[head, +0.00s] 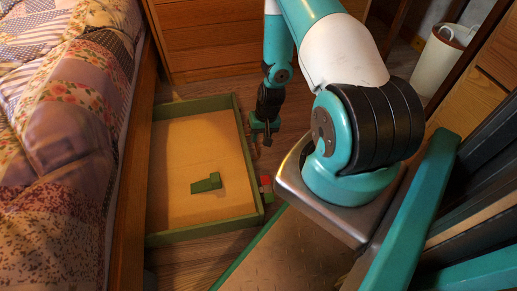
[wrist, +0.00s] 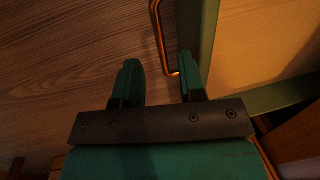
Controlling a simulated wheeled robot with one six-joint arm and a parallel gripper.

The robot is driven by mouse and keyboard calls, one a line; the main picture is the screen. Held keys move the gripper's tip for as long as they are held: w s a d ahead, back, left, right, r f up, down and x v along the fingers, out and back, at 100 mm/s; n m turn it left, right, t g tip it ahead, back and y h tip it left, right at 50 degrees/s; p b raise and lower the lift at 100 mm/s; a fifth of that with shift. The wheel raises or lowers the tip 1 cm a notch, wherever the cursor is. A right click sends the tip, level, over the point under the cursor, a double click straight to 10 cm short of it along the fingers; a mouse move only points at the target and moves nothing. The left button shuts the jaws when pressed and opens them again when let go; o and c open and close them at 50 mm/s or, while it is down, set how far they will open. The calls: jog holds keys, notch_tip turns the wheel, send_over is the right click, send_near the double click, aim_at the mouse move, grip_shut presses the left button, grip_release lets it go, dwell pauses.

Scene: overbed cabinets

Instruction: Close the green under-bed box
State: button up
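The green under-bed box (head: 190,234) stands pulled out beside the bed, its pale inside showing. Its green rim and front also show at the right of the wrist view (wrist: 207,30). A copper-coloured bar handle (wrist: 159,35) sits on its front. My gripper (head: 265,134) is low at the box's front side, toward the far end. In the wrist view my gripper (wrist: 160,70) is open, its two fingers apart. The handle's near end appears between the fingertips, closer to the right finger. I cannot tell whether they touch.
A small green L-shaped thing (head: 207,184) lies inside the box. The bed (head: 60,150) with its wooden side rail (head: 133,170) is on the left. A wooden drawer cabinet (head: 210,40) stands behind the box. A white bin (head: 437,62) is at the back right.

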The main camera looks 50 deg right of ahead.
jog(key=f, duration=0.1)
jog(key=f+b, duration=0.1)
jog(key=f, duration=0.2)
jog(key=shift+w+a+b, duration=0.25)
jog(key=shift+a+b, duration=0.05)
jog(key=shift+b, duration=0.05)
